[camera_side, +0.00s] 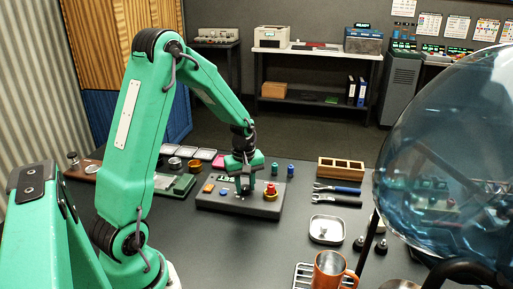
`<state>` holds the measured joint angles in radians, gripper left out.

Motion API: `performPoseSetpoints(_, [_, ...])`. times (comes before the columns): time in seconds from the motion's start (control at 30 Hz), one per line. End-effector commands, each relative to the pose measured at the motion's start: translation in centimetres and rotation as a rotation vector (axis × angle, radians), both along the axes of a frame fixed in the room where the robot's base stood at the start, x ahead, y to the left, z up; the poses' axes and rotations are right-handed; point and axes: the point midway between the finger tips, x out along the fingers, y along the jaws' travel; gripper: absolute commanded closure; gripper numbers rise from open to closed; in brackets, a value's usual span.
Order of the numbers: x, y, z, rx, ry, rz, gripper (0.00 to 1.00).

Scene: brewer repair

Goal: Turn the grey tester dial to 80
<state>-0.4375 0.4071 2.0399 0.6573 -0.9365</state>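A dark grey box (232,207) with controls on its top stands on the table near the middle of the view; it appears to be the tester. A red knob on a yellow base (270,192) is at its right end, and a small orange piece (208,188) is at its left. My gripper (245,186) points down over the middle of the box, close to its top. The dial is not clearly visible; my gripper may hide it. The dial's reading cannot be made out. The fingers are too small and dark to show whether they are open or shut.
Small blue and green pieces (290,170) stand behind the box. A wooden tray (340,168), tools with blue handles (338,189) and a metal dish (327,229) lie to the right. An orange mug (330,269) and a large glass globe (450,150) are in front.

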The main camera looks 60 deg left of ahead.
Motion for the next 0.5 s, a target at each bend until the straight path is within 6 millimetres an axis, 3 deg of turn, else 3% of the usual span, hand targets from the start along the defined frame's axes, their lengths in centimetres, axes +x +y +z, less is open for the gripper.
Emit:
performPoseSetpoints(0.1, [-0.08, 0.01, 0.01, -0.001, 0.002, 0.001, 0.93])
performPoseSetpoints(0.5, [-0.14, 0.03, 0.01, -0.001, 0.006, -0.047, 0.93])
